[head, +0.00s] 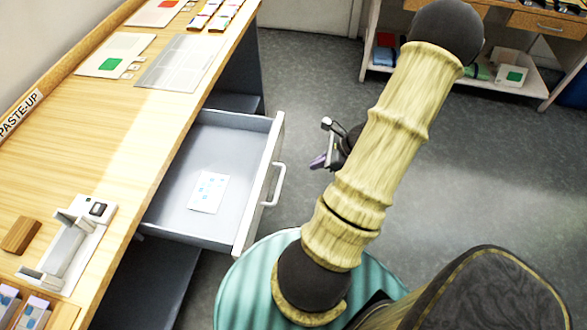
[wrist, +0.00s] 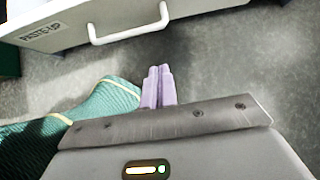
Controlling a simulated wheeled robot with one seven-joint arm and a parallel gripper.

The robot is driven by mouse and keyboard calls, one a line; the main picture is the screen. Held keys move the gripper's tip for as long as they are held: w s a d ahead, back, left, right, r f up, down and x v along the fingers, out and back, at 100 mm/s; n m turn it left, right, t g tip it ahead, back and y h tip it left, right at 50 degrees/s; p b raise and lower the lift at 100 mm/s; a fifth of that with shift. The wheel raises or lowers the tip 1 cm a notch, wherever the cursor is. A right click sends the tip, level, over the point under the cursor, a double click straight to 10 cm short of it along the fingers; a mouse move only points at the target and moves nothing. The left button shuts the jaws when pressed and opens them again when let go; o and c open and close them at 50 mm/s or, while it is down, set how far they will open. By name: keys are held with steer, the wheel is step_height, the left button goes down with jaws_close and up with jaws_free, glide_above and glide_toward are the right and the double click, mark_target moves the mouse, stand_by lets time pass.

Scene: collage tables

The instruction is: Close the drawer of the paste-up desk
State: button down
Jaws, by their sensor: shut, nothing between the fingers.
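The drawer (head: 217,148) of the paste-up desk (head: 120,130) is pulled well open, and a white sheet with blue marks (head: 208,192) lies inside. Its white front with the handle (head: 276,184) faces right, toward my arm. In the wrist view the drawer front (wrist: 70,27) and its handle (wrist: 130,33) show at the top, with a "PASTE-UP" label at the left. My gripper (wrist: 158,72) is shut and empty, its purple fingers pointing at the drawer front, apart from the handle. In the head view my gripper (head: 318,162) is partly hidden behind my arm, right of the handle.
A tape dispenser-like device (head: 68,245), a wooden block (head: 21,235) and paper sheets (head: 115,55) lie on the desk top. A shelf unit (head: 535,87) with boxes stands at the back right. The grey floor (head: 300,75) between is clear.

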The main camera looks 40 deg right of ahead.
steer(key=w+a+f+b, duration=0.1)
steer(key=w+a+f, duration=0.3)
steer(key=w, duration=0.1)
steer(key=shift+w+a+f, duration=0.15)
steer(key=shift+w+f, duration=0.2)
steer(key=shift+f, duration=0.05)
steer(key=shift+w+b, duration=0.1)
steer(key=shift+b, duration=0.2)
